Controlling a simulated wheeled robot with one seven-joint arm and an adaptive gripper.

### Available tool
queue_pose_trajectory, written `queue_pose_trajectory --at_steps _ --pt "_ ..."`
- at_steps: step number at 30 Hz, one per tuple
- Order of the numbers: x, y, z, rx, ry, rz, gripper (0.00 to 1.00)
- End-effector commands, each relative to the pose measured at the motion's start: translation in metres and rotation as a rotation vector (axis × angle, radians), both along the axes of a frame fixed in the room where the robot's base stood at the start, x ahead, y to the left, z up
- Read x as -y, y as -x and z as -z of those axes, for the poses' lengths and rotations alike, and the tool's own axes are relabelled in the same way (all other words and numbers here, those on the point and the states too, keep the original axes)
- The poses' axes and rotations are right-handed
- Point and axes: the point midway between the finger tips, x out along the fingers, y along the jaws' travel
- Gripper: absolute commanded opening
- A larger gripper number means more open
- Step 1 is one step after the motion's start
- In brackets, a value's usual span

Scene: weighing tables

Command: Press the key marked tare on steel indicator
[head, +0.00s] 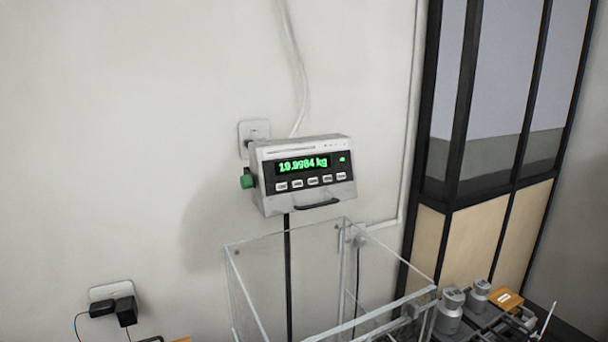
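The steel indicator (265,203) is a grey box mounted in front of the white wall, near the middle of the head view. Its dark display (303,165) reads about 19.9984 kg in green digits; the middle digits are blurred. A row of several small pale keys (312,181) runs below the display. Their labels are too small to read, so I cannot tell which key is marked tare. A green knob (247,181) sticks out of its left side, and a dark handle (317,204) is on its lower front. My gripper is not in view.
A clear glass-walled enclosure (262,308) stands open-topped below the indicator. Metal weights (449,312) and a wooden block (505,299) are at the lower right. A dark-framed glass and wood partition (448,200) stands at right. A socket with black plugs (126,310) is at lower left.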

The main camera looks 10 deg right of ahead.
Motion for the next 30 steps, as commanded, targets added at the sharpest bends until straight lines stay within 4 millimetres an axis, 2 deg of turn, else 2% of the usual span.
queue_pose_trajectory --at_steps 13,30 --pt "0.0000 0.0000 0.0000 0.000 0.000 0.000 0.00" --pt "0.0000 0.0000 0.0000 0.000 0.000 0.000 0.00"
